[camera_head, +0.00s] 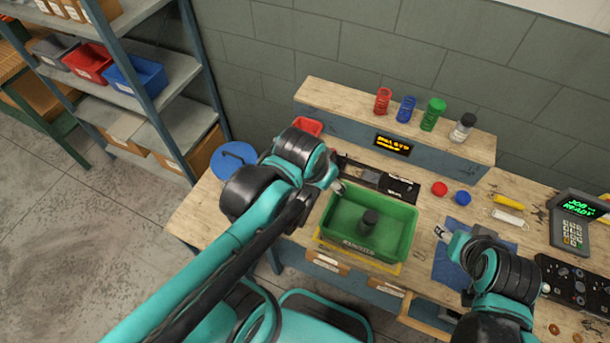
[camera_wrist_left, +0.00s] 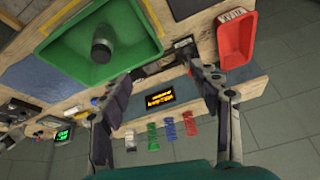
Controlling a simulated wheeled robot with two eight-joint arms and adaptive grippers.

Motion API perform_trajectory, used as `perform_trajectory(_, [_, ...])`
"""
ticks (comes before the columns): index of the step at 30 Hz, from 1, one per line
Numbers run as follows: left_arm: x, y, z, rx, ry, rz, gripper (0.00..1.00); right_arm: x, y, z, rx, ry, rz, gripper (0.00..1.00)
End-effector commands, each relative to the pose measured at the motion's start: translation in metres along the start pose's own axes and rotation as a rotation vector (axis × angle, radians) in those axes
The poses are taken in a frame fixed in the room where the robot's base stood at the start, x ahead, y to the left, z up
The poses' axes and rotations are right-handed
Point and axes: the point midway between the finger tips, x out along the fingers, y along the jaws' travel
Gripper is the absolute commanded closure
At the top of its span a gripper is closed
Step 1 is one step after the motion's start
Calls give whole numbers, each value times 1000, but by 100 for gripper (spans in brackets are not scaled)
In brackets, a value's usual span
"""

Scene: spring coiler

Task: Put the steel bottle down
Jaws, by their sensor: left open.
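In the left wrist view the bottle (camera_wrist_left: 101,48) shows inside the green bin (camera_wrist_left: 62,62), clear of my fingers. My left gripper (camera_head: 338,187) is at the bin's upper left edge. In the left wrist view its fingers (camera_wrist_left: 155,68) are spread wide with nothing between them. My right gripper (camera_head: 440,232) is to the right of the bin, over the blue mat (camera_head: 449,262); its jaw state is too small to tell.
A raised shelf (camera_head: 330,97) behind holds red, blue and green springs and a black-capped jar (camera_head: 463,127). A red bin (camera_wrist_left: 236,38) lies left of the green one. A keypad terminal (camera_head: 570,222) and a control panel (camera_head: 573,284) occupy the bench's right side.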

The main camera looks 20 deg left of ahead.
Motion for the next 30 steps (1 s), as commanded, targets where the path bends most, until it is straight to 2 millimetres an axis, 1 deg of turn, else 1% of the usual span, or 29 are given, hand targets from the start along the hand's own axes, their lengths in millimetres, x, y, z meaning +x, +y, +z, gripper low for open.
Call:
perform_trajectory(1, [-6, -11, 9, -61, 40, -20, 38, 0, 0, 0, 0, 0, 0, 51])
perform_trajectory(3, [-12, -21, 16, -129, 90, -42, 38, 0, 0, 0, 0, 0, 0, 51])
perform_trajectory(6, [-18, -32, 23, -197, 141, -63, 38, 0, 0, 0, 0, 0, 0, 51])
perform_trajectory(11, [-21, -37, 26, -238, 174, -76, 38, 0, 0, 0, 0, 0, 0, 51])
perform_trajectory(19, [-20, -37, 27, -237, 175, -75, 38, 1, 0, 0, 0, 0, 0, 51])
perform_trajectory(23, [-7, -36, 33, -236, 174, -75, 38, 12, 0, 9, 0, 0, 0, 51])
perform_trajectory(30, [44, -33, 57, -236, 174, -75, 38, 58, 0, 42, 0, 0, 0, 51])
